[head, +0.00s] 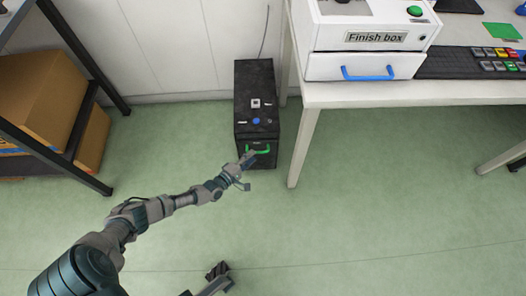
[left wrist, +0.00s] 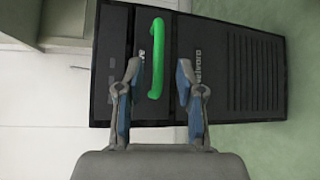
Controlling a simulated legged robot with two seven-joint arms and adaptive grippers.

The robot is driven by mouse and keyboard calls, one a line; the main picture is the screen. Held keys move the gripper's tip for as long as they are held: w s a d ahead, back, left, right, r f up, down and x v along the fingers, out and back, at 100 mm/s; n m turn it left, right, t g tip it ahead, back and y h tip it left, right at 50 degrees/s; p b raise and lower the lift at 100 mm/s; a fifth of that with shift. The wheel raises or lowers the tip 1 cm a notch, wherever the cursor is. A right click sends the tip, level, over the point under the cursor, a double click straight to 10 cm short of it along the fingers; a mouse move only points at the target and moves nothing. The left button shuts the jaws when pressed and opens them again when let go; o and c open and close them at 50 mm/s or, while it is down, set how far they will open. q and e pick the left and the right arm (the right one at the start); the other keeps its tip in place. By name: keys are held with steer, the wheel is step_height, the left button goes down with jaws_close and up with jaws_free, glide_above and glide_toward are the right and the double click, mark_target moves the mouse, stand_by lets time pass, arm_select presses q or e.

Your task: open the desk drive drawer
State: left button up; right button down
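The desk drive is a black tower (head: 256,95) standing on the floor beside the desk leg in the head view. Its front (left wrist: 235,70) fills much of the left wrist view. A green handle (head: 262,150) sits near the top of its front; it also shows in the left wrist view (left wrist: 156,58). The drawer looks shut. My left gripper (head: 246,160) is at the handle; in the left wrist view its two fingers (left wrist: 158,80) are apart, one on each side of the handle's lower end. Contact cannot be told. My right gripper (head: 219,273) shows partly at the bottom edge.
A white desk (head: 350,95) with a Finish box (head: 370,38) and keyboard (head: 470,62) stands to the right, its leg (head: 303,148) close to the tower. A shelf with cardboard boxes (head: 40,100) is at the left. The green floor in front is clear.

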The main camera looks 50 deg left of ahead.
mark_target(257, 152)
arm_select(q)
steer(key=w, duration=0.2)
steer(key=w+f+b, duration=0.1)
steer(key=shift+w+a+f, duration=0.1)
steer(key=shift+w+a, duration=0.15)
steer(key=shift+w, duration=0.05)
steer(key=shift+w+d+r, duration=0.1)
steer(key=shift+w+r, duration=0.2)
steer(key=shift+w, duration=0.05)
jaws_close()
